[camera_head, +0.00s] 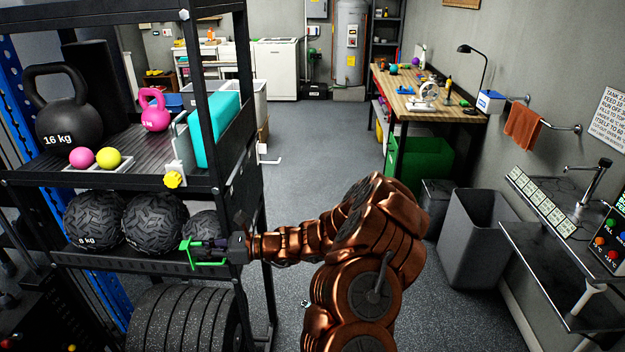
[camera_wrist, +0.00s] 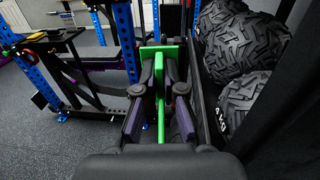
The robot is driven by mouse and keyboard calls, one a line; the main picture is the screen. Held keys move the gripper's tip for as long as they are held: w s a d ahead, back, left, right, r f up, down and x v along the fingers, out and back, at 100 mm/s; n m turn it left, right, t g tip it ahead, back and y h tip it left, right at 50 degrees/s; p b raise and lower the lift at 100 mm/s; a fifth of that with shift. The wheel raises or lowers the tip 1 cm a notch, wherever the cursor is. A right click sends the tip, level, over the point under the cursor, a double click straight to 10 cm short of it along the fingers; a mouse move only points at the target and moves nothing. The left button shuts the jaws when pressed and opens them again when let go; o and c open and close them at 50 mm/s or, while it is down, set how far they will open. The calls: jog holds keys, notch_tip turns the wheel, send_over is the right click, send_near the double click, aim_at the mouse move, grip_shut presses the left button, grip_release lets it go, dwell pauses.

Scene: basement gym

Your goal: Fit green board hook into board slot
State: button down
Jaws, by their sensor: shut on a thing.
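My gripper (camera_head: 222,246) is shut on the green board hook (camera_head: 190,254) and holds it in front of the lower rack shelf with the textured balls. In the wrist view the green board hook (camera_wrist: 161,95) stands between the two fingers of my gripper (camera_wrist: 160,95), with a wide green crosspiece beyond the fingertips. The hook is held in the air, and I cannot tell whether it touches the shelf edge. I cannot make out the board slot in either view.
The black rack shelf (camera_head: 135,165) carries a 16 kg kettlebell (camera_head: 66,110), a pink kettlebell (camera_head: 153,110) and two small balls. Textured balls (camera_head: 155,222) sit below. A grey bin (camera_head: 478,240) and workbench (camera_head: 425,97) stand right. The middle floor (camera_head: 310,150) is clear.

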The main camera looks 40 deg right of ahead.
aim_at(196, 262)
jog(key=f+b, duration=0.3)
jog(key=f, duration=0.1)
jog(key=f+b, duration=0.2)
jog(key=shift+d+f+b, duration=0.25)
jog(key=shift+b, duration=0.1)
jog(key=shift+r+p, duration=0.35)
jog(key=shift+r, duration=0.15)
jog(key=shift+f, duration=0.15)
